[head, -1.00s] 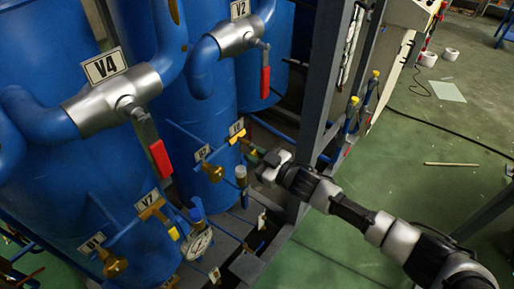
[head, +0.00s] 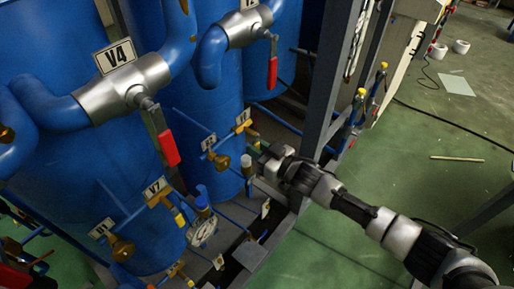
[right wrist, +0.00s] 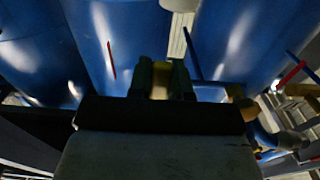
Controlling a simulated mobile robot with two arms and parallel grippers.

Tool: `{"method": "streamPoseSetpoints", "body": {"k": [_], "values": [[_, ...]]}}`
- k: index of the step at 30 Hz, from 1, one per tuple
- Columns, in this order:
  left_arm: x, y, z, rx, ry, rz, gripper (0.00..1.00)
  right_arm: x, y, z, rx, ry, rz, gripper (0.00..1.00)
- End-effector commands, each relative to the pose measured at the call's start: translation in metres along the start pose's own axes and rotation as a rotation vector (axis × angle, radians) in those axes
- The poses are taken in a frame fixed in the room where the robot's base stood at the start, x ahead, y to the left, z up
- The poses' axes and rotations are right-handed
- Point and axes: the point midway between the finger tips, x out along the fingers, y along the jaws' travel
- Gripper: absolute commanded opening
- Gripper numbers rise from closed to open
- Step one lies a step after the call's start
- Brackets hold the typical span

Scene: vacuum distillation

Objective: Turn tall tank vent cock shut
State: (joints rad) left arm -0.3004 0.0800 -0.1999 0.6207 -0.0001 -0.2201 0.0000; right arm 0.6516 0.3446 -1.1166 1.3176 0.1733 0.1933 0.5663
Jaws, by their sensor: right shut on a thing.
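The tall blue tank (head: 221,95) stands behind a small brass cock (head: 244,133) with a white tag (head: 242,121) above it. My right gripper (head: 259,151) is at this cock, reaching in from the right. In the right wrist view its two dark fingers (right wrist: 161,82) are closed on a small yellow piece (right wrist: 161,67), which looks like the cock's handle. The fingers and arm hide much of the handle, so its exact angle is unclear. My left gripper does not show.
Large red-levered valves (head: 168,147) hang above. A grey frame post (head: 325,85) stands close behind my right arm.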

Motion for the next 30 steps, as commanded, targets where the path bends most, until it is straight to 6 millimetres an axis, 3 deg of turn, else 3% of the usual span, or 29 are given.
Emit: {"method": "streamPoseSetpoints", "body": {"k": [1, 2, 6, 17, 20, 30], "values": [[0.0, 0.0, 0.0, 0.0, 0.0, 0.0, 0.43, 0.0, -0.001, 0.001, 0.015, -0.001, 0.0, 0.0], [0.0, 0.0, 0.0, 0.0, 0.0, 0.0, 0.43, 0.0, -0.001, 0.001, 0.015, -0.001, 0.0, 0.24], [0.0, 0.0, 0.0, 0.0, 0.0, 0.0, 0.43, 0.0, -0.001, 0.001, 0.011, 0.0, -0.001, 0.45], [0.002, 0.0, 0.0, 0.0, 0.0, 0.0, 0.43, -0.005, 0.0, 0.001, 0.006, 0.0, 0.0, 0.45], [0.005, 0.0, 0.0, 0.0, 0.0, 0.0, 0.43, -0.016, 0.001, 0.002, 0.005, -0.001, 0.001, 0.45], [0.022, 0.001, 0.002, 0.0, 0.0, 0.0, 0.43, -0.082, 0.0, 0.004, 0.007, -0.002, 0.0, 0.45]]}}
